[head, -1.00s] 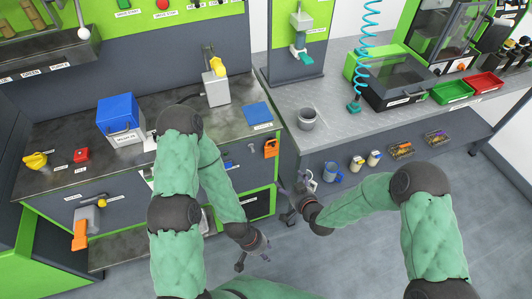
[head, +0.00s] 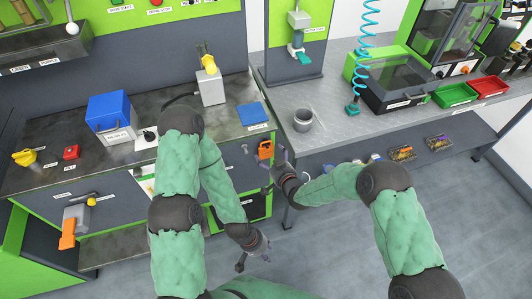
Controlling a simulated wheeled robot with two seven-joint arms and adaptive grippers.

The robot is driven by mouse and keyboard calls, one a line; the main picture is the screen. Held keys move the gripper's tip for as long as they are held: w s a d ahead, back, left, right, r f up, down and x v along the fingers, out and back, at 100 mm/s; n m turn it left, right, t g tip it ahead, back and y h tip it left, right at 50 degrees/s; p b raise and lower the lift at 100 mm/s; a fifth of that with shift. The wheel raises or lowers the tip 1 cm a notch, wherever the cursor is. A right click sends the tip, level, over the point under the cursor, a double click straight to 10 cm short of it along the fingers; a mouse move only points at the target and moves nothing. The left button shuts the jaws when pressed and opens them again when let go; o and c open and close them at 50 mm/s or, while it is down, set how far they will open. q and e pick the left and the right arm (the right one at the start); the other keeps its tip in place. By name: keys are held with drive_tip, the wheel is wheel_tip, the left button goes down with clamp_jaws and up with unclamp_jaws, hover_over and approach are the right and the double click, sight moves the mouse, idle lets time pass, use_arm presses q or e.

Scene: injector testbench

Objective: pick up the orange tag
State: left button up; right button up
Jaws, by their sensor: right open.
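An orange tag (head: 265,149) with an opening in it hangs on the front of the left bench, near its right corner. My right gripper (head: 271,168) is open and empty. In the picture it is just below and to the right of the tag, with a finger close to it; I cannot tell whether they touch. My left gripper (head: 254,258) is low over the floor, well below the tag, with its fingers apart and nothing seen between them.
An orange handle (head: 68,228) hangs at the left bench's lower left. A blue box (head: 110,112), a blue plate (head: 252,113) and a grey cup (head: 303,119) stand on the benches. The right bench's edge is close to my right gripper. Floor is free at lower right.

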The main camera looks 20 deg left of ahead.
drive_tip(key=shift+x, duration=1.15)
drive_tip(key=shift+w+a, duration=0.1)
drive_tip(key=shift+f, duration=0.1)
drive_tip(key=c, duration=1)
drive_tip(key=shift+r, duration=0.3)
drive_tip(key=s+d+p, duration=0.3)
drive_tip(key=s+d, duration=0.8)
drive_tip(key=s, duration=0.2)
drive_tip(key=shift+s+d+r, duration=0.15)
drive_tip(key=shift+s+d, duration=0.15)
drive_tip(key=shift+s, duration=0.1)
